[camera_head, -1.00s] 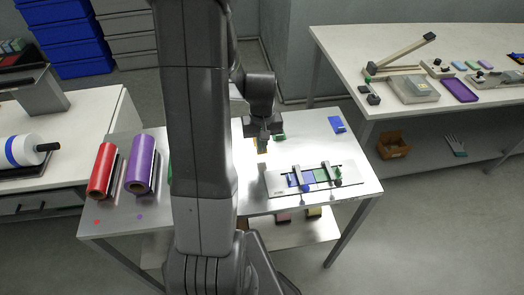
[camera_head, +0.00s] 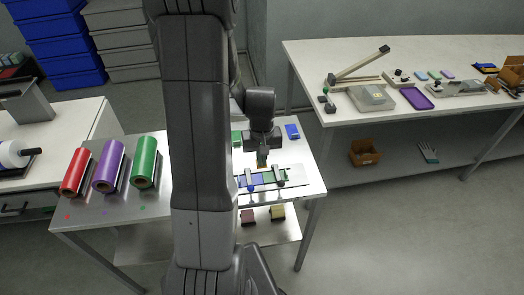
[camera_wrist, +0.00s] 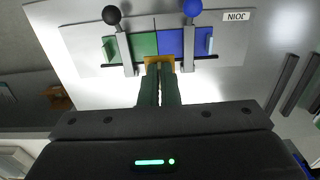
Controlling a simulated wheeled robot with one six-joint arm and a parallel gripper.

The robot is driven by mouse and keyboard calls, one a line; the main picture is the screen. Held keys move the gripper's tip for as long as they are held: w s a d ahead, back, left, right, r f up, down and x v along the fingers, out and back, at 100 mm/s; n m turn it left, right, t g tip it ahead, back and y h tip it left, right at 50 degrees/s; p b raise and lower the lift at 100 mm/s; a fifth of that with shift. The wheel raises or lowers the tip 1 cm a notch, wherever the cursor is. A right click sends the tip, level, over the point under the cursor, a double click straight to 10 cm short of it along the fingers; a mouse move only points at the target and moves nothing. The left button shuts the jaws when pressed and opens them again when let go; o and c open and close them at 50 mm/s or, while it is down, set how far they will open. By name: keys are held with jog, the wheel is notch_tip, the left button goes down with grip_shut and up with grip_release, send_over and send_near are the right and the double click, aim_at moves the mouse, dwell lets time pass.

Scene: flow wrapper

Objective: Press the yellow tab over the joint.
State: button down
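The yellow tab (camera_wrist: 158,60) is at my fingertips in the wrist view, by the near edge of the joint. My gripper (camera_wrist: 158,88) has its fingers close together on the tab. In the head view my gripper (camera_head: 262,163) is just behind the joining plate. The green film (camera_wrist: 144,43) and the blue film (camera_wrist: 171,42) meet edge to edge on the plate (camera_wrist: 88,48). The green film (camera_head: 269,177) and blue film (camera_head: 250,181) also show in the head view. I cannot tell whether the tab touches the films.
Two clamp bars (camera_wrist: 124,50) (camera_wrist: 188,48) with a black knob (camera_wrist: 111,15) and a blue knob (camera_wrist: 192,8) cross the films on either side.

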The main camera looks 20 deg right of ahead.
aim_at(263, 179)
jog(key=shift+s+d+f, duration=0.2)
jog(key=shift+s+d, duration=0.05)
jog(key=shift+s, duration=0.1)
jog(key=shift+w+a+f+b, duration=0.1)
jog(key=shift+f+b, duration=2.4)
jog(key=shift+f, duration=0.75)
jog(key=shift+f+b, duration=0.3)
jog(key=shift+b, duration=0.05)
jog(key=c, duration=1.6)
grip_release()
jog(key=shift+r, duration=0.1)
notch_tip(263, 179, up, 14)
jog(key=shift+f, duration=0.1)
jog(key=shift+f, duration=0.15)
